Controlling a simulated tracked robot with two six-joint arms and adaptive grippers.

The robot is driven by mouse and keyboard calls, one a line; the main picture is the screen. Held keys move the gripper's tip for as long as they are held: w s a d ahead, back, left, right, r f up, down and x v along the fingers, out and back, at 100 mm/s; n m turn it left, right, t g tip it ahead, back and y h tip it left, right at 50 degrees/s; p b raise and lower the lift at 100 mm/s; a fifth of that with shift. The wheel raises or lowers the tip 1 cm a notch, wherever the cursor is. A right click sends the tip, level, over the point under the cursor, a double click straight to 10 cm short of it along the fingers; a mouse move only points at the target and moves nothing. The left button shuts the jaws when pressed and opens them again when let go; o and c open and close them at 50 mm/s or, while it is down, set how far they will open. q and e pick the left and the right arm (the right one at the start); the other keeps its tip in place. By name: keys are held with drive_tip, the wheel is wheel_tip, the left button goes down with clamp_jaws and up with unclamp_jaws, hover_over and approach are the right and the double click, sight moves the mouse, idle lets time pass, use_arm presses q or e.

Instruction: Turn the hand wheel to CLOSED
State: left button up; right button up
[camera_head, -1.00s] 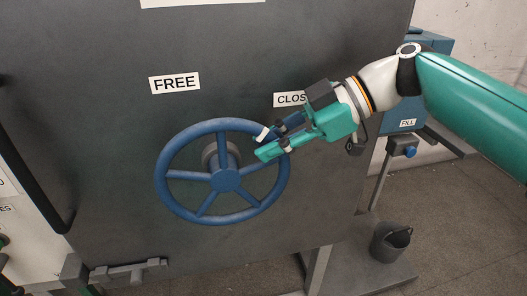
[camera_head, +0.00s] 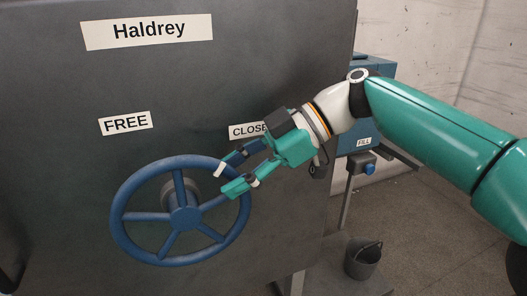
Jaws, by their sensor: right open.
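The blue hand wheel (camera_head: 184,217) is mounted on the dark grey panel, with several spokes and a grey shaft behind the hub. A "FREE" label (camera_head: 125,123) is above it on the left. My right gripper (camera_head: 224,181) is open at the wheel's upper right rim. Its two fingers point left and down across the rim, one higher and one lower. I cannot tell whether they touch it. My left gripper is not in view.
A "Haldrey" sign (camera_head: 148,31) is at the top of the panel. The floor at right is open.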

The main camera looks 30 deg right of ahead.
drive_tip(key=v, duration=1.1)
